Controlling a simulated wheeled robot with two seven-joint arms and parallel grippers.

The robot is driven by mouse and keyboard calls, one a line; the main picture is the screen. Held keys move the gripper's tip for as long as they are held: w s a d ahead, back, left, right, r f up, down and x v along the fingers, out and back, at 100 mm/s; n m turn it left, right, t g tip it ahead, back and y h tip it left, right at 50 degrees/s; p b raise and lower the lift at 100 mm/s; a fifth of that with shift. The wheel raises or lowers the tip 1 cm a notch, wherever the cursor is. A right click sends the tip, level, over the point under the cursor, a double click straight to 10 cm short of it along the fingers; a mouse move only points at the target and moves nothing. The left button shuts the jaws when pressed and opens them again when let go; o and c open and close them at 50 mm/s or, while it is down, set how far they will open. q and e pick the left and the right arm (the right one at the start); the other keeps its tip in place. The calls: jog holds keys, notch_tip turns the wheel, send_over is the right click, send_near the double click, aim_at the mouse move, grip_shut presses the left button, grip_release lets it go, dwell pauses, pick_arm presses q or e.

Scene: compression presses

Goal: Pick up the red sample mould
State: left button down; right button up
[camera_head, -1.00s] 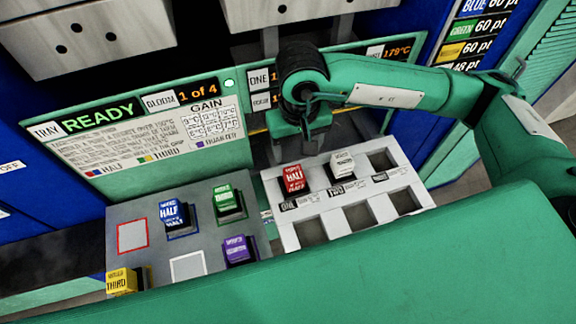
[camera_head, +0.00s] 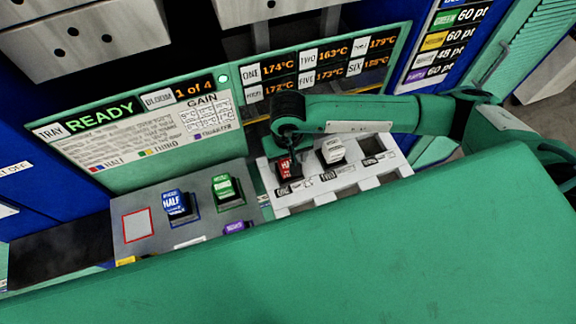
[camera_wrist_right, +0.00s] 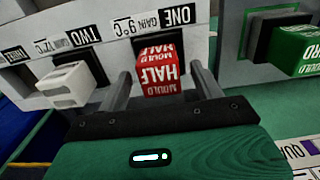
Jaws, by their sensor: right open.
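The red sample mould (camera_head: 284,169), marked HALF, sits in slot ONE of the white tray (camera_head: 281,209). My right gripper (camera_head: 287,152) is down over it, partly covering it in the head view. In the right wrist view, the red mould (camera_wrist_right: 157,78) stands between the two fingers of my open right gripper (camera_wrist_right: 161,74). A finger is on each side; I see a gap on the left, and cannot tell contact on the right. My left gripper is not in view.
A white mould (camera_head: 333,151) sits in slot TWO, close beside the gripper. Blue (camera_head: 173,203) and green (camera_head: 223,188) moulds stand on the grey plate (camera_head: 190,231) to the left. A purple mould (camera_head: 236,228) is partly hidden. The display panel (camera_head: 130,125) rises behind.

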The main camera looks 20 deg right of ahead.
jog(key=shift+f, duration=0.85)
grip_shut()
jog(key=shift+r, duration=0.1)
